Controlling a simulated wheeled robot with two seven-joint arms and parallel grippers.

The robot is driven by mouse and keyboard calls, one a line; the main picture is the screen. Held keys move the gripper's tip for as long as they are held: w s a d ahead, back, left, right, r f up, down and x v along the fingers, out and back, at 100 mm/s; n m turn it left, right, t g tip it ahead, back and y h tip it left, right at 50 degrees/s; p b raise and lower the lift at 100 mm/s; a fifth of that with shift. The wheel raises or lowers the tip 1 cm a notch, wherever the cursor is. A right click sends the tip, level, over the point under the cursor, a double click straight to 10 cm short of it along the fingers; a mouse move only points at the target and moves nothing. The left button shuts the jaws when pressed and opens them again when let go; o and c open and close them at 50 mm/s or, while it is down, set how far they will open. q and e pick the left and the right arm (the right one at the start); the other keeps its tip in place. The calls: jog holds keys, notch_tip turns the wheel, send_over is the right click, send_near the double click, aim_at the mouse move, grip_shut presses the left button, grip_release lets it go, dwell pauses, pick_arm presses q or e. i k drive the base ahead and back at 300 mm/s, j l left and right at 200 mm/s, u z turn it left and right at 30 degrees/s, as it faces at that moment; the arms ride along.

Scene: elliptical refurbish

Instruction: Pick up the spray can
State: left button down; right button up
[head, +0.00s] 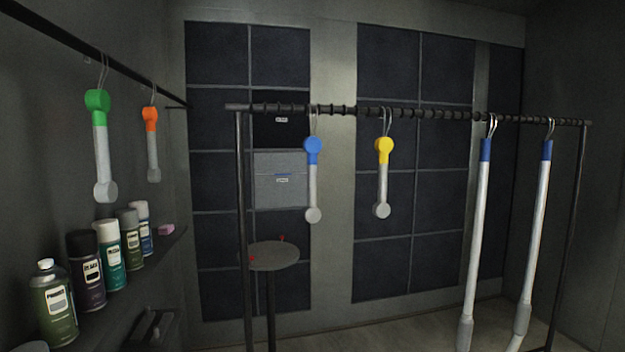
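Several spray cans stand upright in a row on a dark shelf along the left wall in the head view. Nearest is an olive-green can (55,308) with a pale top. Behind it are a dark purple can with a black cap (87,272), a teal can with a white cap (111,257), a grey-green can (130,240) and a blue can with a white cap (145,230). Which one the task means, I cannot tell. Neither of my grippers is in view.
A pink block (166,230) lies at the shelf's (150,262) far end. Green (101,145) and orange (151,143) tools hang above. A black rack (240,230) holds hanging blue (313,180) and yellow (383,175) tools and two long poles. A small round table (272,258) stands behind it.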

aim_at(49, 289)
jog(key=u, duration=1.4)
